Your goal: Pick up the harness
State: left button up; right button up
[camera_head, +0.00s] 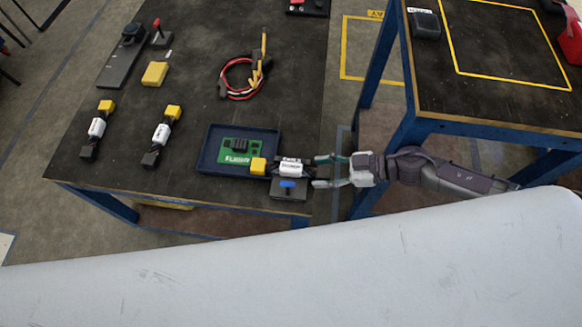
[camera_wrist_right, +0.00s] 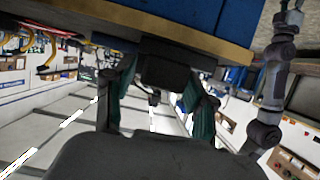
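Short harnesses with a yellow connector, a white label and a black connector are on the dark table. One harness (camera_head: 291,168) is at the table's right, beside a green board in a blue tray (camera_head: 211,142). Two more, a left harness (camera_head: 97,130) and a middle harness (camera_head: 162,137), lie at the left. My right gripper (camera_head: 318,171) is at the black end of the right harness, its fingers apart on either side. In the right wrist view, a dark block (camera_wrist_right: 168,68) shows near the fingertips (camera_wrist_right: 158,82); contact is unclear. My left gripper is not seen.
A block with a blue part (camera_head: 289,187) sits just below the right harness. A red-black cable bundle (camera_head: 245,78), a yellow block (camera_head: 155,74) and a dark device (camera_head: 124,55) lie farther back. A second blue-framed table (camera_head: 480,95) stands right. A large pale surface (camera_head: 300,265) fills the foreground.

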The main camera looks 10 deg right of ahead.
grip_shut()
jog(key=shift+r, duration=0.1)
jog(key=shift+r, duration=0.25)
jog(key=p, duration=0.2)
send_near(259, 166)
jog(key=w+a+r+p, duration=0.2)
jog(key=w+a+r, duration=0.1)
jog(key=a, duration=0.7)
jog(key=shift+w+a+p, duration=0.35)
jog(key=shift+a+p, duration=0.05)
